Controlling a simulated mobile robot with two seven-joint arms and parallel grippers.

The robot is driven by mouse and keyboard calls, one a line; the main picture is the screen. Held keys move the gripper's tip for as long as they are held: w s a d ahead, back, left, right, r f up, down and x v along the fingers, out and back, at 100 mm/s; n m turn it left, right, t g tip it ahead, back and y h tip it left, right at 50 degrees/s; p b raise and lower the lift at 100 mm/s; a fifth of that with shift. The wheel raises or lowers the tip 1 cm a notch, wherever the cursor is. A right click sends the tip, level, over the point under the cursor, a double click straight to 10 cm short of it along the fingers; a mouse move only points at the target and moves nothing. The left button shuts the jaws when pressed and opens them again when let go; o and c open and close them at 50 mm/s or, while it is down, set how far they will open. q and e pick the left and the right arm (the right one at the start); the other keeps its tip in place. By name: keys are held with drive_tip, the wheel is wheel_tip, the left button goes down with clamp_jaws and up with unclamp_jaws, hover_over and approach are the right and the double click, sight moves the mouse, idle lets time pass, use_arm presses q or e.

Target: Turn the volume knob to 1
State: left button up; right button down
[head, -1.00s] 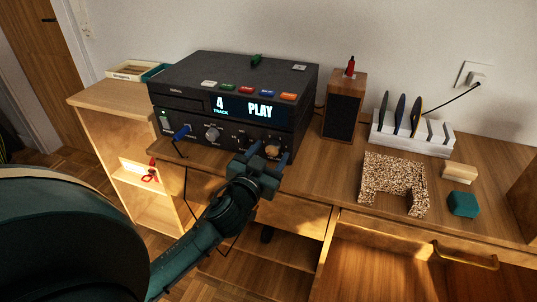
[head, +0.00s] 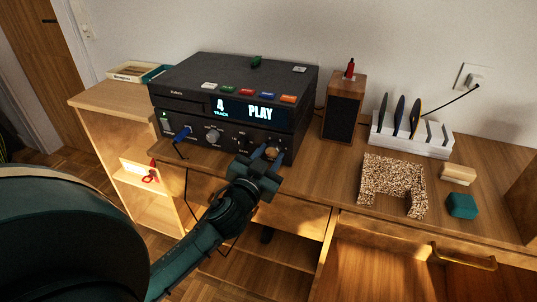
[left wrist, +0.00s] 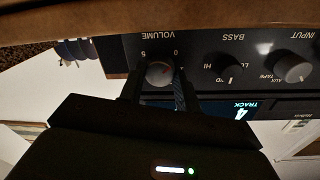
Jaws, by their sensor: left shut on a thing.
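The volume knob (head: 271,152) is at the right end of the black stereo's (head: 186,74) front panel. In the left wrist view, which is upside down, the round grey volume knob (left wrist: 160,73) sits below the word VOLUME, between scale marks 0 and 5. A small orange-red mark shows on its face, but its exact setting is too small to read. My left gripper (head: 266,155) is shut on the volume knob, with one finger on each side; its fingers also show in the left wrist view (left wrist: 157,88). The stereo display reads PLAY and TRACK 4. My right gripper is not in view.
Bass (left wrist: 230,73) and input (left wrist: 292,67) knobs sit beside the volume knob. A wooden speaker (head: 343,107) stands right of the stereo. A white rack (head: 410,138), a speckled U-shaped block (head: 393,172) and a teal block (head: 462,205) lie farther right.

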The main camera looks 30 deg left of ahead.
use_arm(q)
drive_tip(key=m+p, duration=0.2)
drive_tip(key=m, duration=0.1)
drive_tip(key=shift+r, duration=0.2)
drive_tip(key=m+p, duration=0.1)
drive_tip(key=m, duration=0.1)
drive_tip(key=shift+m+p, duration=0.3)
drive_tip(key=shift+m, duration=0.1)
drive_tip(key=shift+m+g+p, duration=0.4)
drive_tip(key=shift+m+p, duration=0.05)
drive_tip(key=shift+m, duration=0.55)
drive_tip(key=shift+d+f+m+p, duration=0.1)
drive_tip(key=shift+m+p, duration=0.2)
drive_tip(key=shift+m, duration=0.4)
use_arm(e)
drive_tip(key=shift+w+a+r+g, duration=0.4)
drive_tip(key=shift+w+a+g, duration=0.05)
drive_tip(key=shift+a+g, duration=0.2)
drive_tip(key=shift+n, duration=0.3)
use_arm(q)
drive_tip(key=o, duration=1)
